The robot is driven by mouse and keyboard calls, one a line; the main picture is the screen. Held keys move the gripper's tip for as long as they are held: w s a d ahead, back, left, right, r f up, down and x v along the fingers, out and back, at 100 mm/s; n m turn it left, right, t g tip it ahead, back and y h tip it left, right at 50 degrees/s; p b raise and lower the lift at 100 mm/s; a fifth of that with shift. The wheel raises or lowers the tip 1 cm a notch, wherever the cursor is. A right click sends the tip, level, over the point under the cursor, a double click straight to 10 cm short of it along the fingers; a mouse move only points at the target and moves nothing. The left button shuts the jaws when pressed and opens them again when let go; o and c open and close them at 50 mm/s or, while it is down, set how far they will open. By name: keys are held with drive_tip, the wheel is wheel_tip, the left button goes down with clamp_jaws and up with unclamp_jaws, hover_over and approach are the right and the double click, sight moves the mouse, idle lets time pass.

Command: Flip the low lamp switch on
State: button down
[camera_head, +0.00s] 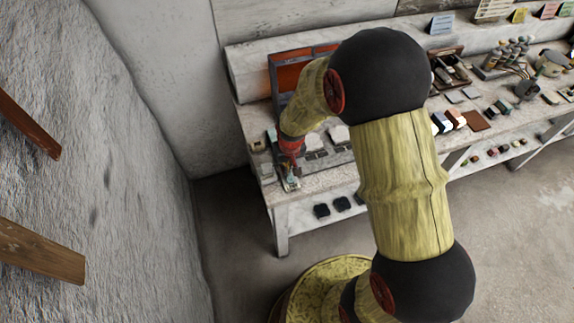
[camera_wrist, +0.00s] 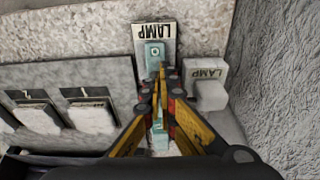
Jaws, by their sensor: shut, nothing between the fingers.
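In the wrist view, a plate labelled LAMP (camera_wrist: 141,34), its lettering upside down, carries a teal switch piece (camera_wrist: 154,51). My gripper (camera_wrist: 161,72) is shut and empty, its yellow fingertips together at the near end of this teal piece. I cannot tell whether they touch it. More teal (camera_wrist: 160,140) shows between the fingers, and the part between is hidden. To the right is a second LAMP label (camera_wrist: 206,72) with a pale block (camera_wrist: 211,96). Which one is the low switch is not clear. In the head view my gripper (camera_head: 291,172) is at the bench's left front corner.
Pale switches with numbered labels (camera_wrist: 92,115) stand left of the fingers. A rough wall (camera_wrist: 285,60) rises close on the right. In the head view the bench (camera_head: 315,178) holds an orange-backed panel (camera_head: 290,62) and several small items further right. My arm hides part of the bench.

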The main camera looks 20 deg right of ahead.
idle(0.4)
drive_tip(key=shift+w+f+g+p, duration=0.35)
drive_tip(key=shift+g+p, duration=0.35)
drive_tip(key=shift+p, duration=0.15)
drive_tip(key=shift+w+f+g+p, duration=0.1)
drive_tip(key=shift+f+g+p, duration=0.2)
drive_tip(key=shift+g+p, duration=0.4)
drive_tip(key=shift+s, duration=1)
